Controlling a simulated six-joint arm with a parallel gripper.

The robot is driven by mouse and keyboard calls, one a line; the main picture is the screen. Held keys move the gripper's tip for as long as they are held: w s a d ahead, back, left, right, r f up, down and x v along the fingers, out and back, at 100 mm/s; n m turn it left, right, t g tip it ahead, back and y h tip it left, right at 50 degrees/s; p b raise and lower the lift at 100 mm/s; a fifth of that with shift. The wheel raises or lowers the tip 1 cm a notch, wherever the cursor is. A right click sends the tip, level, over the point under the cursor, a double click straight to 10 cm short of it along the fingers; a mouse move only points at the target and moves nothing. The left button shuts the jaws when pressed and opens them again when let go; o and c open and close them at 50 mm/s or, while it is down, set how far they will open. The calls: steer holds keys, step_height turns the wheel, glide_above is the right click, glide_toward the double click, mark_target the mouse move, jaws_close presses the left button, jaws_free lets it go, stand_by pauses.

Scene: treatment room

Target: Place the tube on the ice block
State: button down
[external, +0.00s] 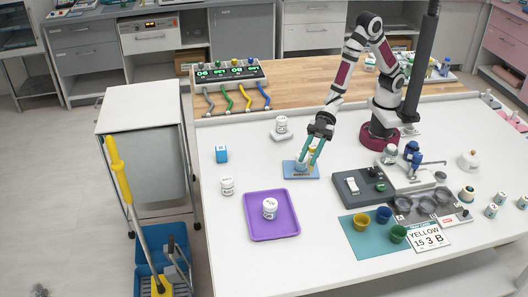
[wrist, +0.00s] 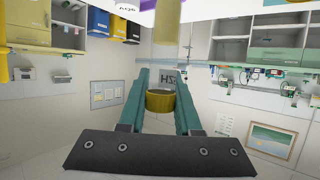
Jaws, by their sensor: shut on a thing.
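My gripper (external: 312,154) has teal fingers and points down over a flat light-blue block (external: 289,172) with dark print on its front. The fingers are shut on a small tube with a yellow top (external: 311,150). In the wrist view the tube's yellow part (wrist: 160,101) sits between the two fingers. The tube's lower end is hard to make out, so I cannot tell if it touches the block.
A white-lidded jar (external: 282,124) stands behind the block. Another jar (external: 227,186) stands at left, and one is on a purple tray (external: 260,233). A dark grey device (external: 359,187) is close to the right. The white table is clear between the block and the blue cube.

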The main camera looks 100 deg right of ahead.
steer(key=w+d+r+m+t+h, duration=0.2)
steer(key=w+d, duration=0.7)
steer(key=d, duration=0.2)
steer(key=w+d+r+m+t+h, duration=0.1)
steer(key=w+d+r, duration=0.1)
steer(key=w+d, duration=0.8)
steer(key=w+d+r+m+t+h, duration=0.1)
steer(key=w+d+r+m+h, duration=0.15)
steer(key=d, duration=1.15)
steer(key=w+a+f, duration=0.6)
steer(key=a+f, duration=0.3)
steer(key=f, duration=0.2)
steer(key=shift+w+a+f, duration=0.15)
steer(key=shift+w+f, duration=0.05)
steer(key=shift+f, duration=0.1)
steer(key=c, duration=0.6)
jaws_free()
